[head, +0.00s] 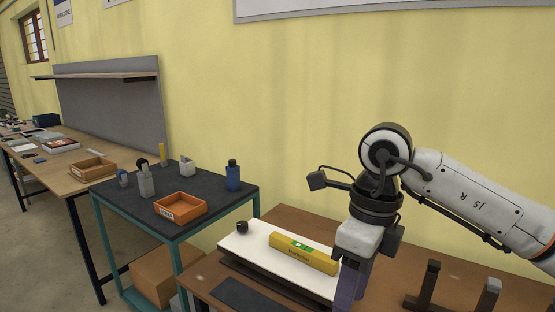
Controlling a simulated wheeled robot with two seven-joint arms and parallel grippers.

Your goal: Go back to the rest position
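My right arm comes in from the right, and its gripper (350,287) points down over the brown table, at the right end of the white lightbox panel (262,249). Its dark fingers run to the bottom of the picture, and I cannot see whether they are open or hold anything. A small black round object (242,227) sits at the panel's far left corner. My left gripper is out of view.
A dark flat pad (248,293) lies in front of the panel. Dark upright holders (430,285) stand right of the gripper. A yellow wall stands behind.

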